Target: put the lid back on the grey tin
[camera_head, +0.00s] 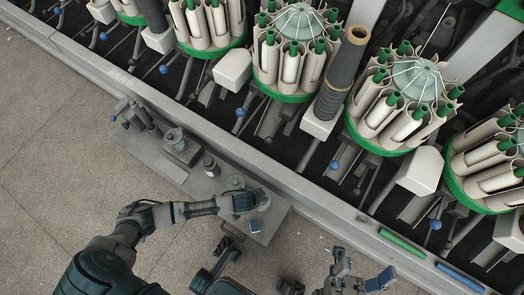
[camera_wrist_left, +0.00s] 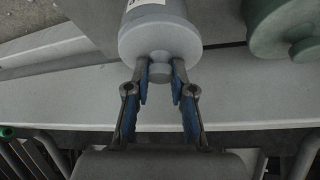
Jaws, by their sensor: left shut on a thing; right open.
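In the left wrist view, my left gripper (camera_wrist_left: 160,82) is shut on the small knob of a grey lid (camera_wrist_left: 160,42). The grey tin (camera_wrist_left: 147,4), with a white label, shows just beyond the lid and in line with it. I cannot tell whether the lid is fully seated. In the head view, my left gripper (camera_head: 250,203) is over the right end of the grey shelf and hides much of the lid and tin. My right gripper (camera_head: 362,272) is open and empty at the bottom, apart from the shelf.
A green-grey lidded container (camera_wrist_left: 285,25) stands close beside the tin; it also shows in the head view (camera_head: 235,183). Other small containers (camera_head: 181,143) stand further left on the shelf (camera_head: 135,140). The machine rail (camera_head: 300,185) and bobbin carousels (camera_head: 295,50) lie beyond. Floor is clear at left.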

